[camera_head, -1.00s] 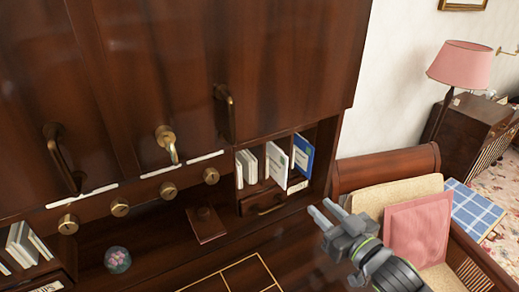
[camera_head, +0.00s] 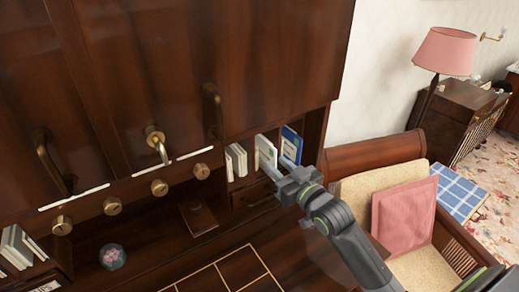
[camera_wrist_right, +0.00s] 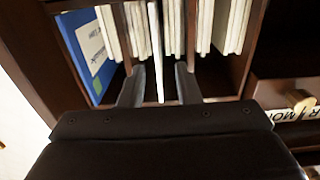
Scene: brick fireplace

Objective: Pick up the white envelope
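The white envelope (camera_head: 266,151) stands on edge in a desk pigeonhole, beside a blue booklet (camera_head: 291,143). My right gripper (camera_head: 278,168) is at the front of that pigeonhole. In the right wrist view the right gripper (camera_wrist_right: 160,86) is open, with one finger on each side of the near edge of a thin white item (camera_wrist_right: 156,50), which appears to be the envelope. Dark gaps show between it and the fingers. The blue booklet (camera_wrist_right: 88,50) is at the left there. The envelope's lower part is hidden behind the gripper in the head view. My left gripper is not in view.
More white papers (camera_head: 236,160) stand in the compartment to the left. A small drawer (camera_head: 252,193) lies below. A dark notebook (camera_head: 198,216) and a glass paperweight (camera_head: 112,257) rest on the desk. An armchair with a pink cushion (camera_head: 404,214) stands at right.

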